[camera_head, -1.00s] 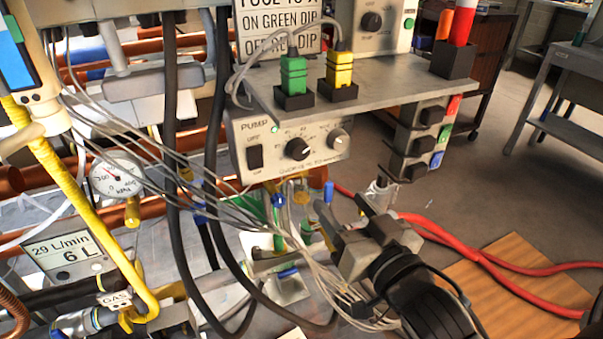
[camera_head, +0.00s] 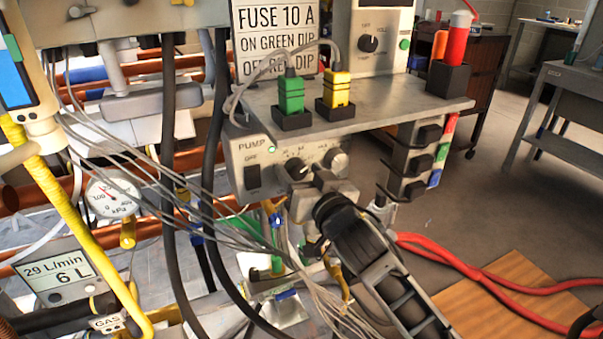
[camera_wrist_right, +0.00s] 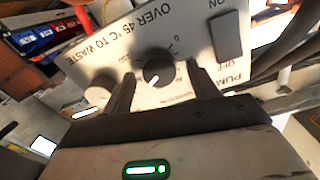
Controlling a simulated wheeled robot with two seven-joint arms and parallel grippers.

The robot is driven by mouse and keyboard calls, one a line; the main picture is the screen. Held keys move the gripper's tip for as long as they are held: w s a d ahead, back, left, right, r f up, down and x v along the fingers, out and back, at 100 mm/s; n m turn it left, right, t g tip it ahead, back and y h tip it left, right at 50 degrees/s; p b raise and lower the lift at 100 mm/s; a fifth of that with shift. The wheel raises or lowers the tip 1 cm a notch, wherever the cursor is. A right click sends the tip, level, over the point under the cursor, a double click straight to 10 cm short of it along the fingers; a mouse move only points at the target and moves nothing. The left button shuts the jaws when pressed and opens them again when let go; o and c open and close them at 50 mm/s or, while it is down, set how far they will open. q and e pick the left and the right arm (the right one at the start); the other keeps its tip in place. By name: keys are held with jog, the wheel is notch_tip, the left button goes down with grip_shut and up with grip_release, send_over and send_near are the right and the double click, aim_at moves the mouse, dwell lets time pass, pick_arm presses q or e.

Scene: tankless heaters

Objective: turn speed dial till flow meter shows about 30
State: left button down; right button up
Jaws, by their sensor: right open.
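The grey pump box (camera_head: 243,160) has a black speed dial (camera_head: 296,168) with a white mark, and a switch beside it. The flow meter display (camera_head: 58,277) at lower left reads 29 L/min and 6 L. My right gripper (camera_head: 312,188) is at the front of the pump box, just below the dial, and partly hides the panel. In the right wrist view, the dial (camera_wrist_right: 158,68) lies between the open fingers (camera_wrist_right: 160,80). The dial's mark points down-left there; I cannot tell whether the fingers touch it. My left gripper is not in view.
A shelf (camera_head: 400,107) above the pump box holds green (camera_head: 291,95) and yellow (camera_head: 337,92) plugs. Thin grey cables (camera_head: 190,205) and thick black hoses (camera_head: 168,130) hang left of the box. A round gauge (camera_head: 112,197) is further left. Red hoses (camera_head: 470,268) lie at right.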

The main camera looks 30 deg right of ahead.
jog(key=shift+w, duration=0.2)
jog(key=c, duration=1)
jog(key=shift+r+m+p, duration=0.15)
jog(key=shift+m+p, duration=0.25)
jog(key=shift+m, duration=0.3)
jog(key=o, duration=1)
jog(key=shift+s, duration=0.15)
